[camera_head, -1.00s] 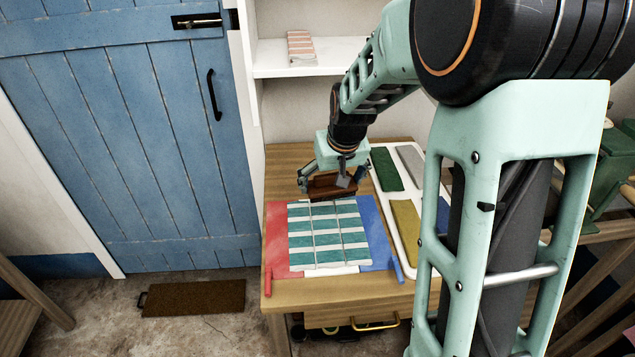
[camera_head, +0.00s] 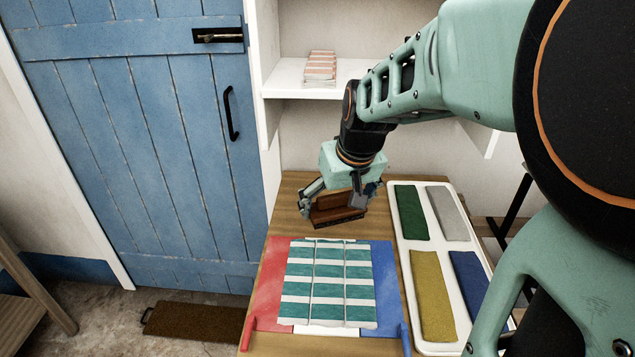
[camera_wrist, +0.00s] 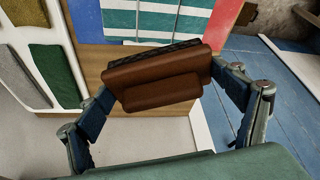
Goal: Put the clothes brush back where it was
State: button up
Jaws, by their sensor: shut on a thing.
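The clothes brush (camera_head: 338,211) is a brown wooden block with a raised grip on top. It also shows in the wrist view (camera_wrist: 158,82), with a dark bristle edge along its far side. My gripper (camera_head: 338,203) is shut on it, one finger at each end; in the wrist view the fingers (camera_wrist: 165,95) flank the brush. The brush is over the back part of the wooden table (camera_head: 290,205), behind the striped cloth. I cannot tell whether its underside touches the table top.
A teal-and-white striped cloth (camera_head: 328,285) lies on a red and blue board (camera_head: 265,290). A white tray (camera_head: 397,235) with green, grey, yellow and blue cloths stands to the right. A white shelf (camera_head: 300,85) holding a striped folded cloth is above the back. A blue door is at left.

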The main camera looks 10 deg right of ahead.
jog(key=shift+w, duration=0.15)
jog(key=shift+w+d+f, duration=0.1)
jog(key=shift+w+f, duration=0.05)
jog(key=shift+w, duration=0.2)
jog(key=w+f, duration=0.3)
jog(key=w, duration=0.1)
jog(key=w+d+f, duration=0.1)
jog(key=w+f, duration=0.2)
jog(key=w, duration=0.1)
jog(key=w+d+f+b, duration=0.1)
jog(key=w+f, duration=0.2)
jog(key=w, duration=0.1)
jog(key=shift+w, duration=0.25)
jog(key=shift+w+f, duration=0.15)
jog(key=shift+f, duration=1.6)
jog(key=shift+b, duration=0.3)
